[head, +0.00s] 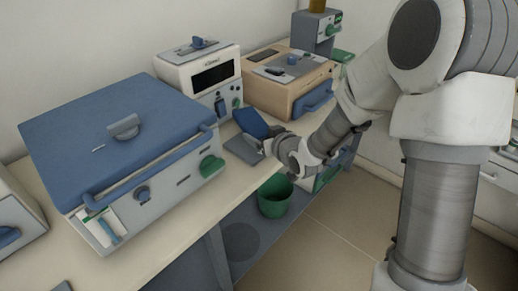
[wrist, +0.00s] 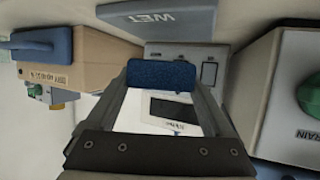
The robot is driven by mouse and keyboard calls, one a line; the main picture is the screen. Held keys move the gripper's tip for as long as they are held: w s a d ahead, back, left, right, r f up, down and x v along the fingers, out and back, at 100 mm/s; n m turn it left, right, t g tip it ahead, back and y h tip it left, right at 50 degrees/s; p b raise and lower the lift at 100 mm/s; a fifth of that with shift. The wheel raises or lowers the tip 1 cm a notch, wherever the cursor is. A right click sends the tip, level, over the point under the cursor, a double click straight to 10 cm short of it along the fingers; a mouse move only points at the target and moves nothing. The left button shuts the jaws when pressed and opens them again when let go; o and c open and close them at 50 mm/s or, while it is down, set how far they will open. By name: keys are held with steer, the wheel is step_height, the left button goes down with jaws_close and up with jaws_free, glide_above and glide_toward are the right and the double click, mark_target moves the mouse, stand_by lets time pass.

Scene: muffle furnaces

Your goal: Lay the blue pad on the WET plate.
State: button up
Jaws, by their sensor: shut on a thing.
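The blue pad (head: 250,122) is held in my gripper (head: 262,141), tilted above the bench. In the wrist view the pad (wrist: 162,75) spans the gap between the fingertips of my gripper (wrist: 163,80). The grey WET plate (head: 240,150) lies on the bench just under the pad in the head view, partly hidden by my gripper. In the wrist view the WET plate (wrist: 195,20) is at the top, its lettering upside down. The pad appears apart from the plate.
A large blue-lidded furnace (head: 65,130) stands left of the plate. A white furnace (head: 175,70) stands behind, and a tan one (head: 258,98) to the right. A green bin (head: 272,200) sits below the bench edge. Free bench around the plate is narrow.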

mark_target(259, 153)
steer(key=shift+w+a+f, duration=0.1)
steer(key=shift+a+f, duration=0.3)
steer(key=shift+f+b, duration=0.6)
steer(key=shift+f, duration=1.2)
steer(key=shift+f, duration=0.1)
steer(key=shift+f, duration=0.15)
steer(key=o, duration=1.1)
steer(key=shift+c, duration=0.2)
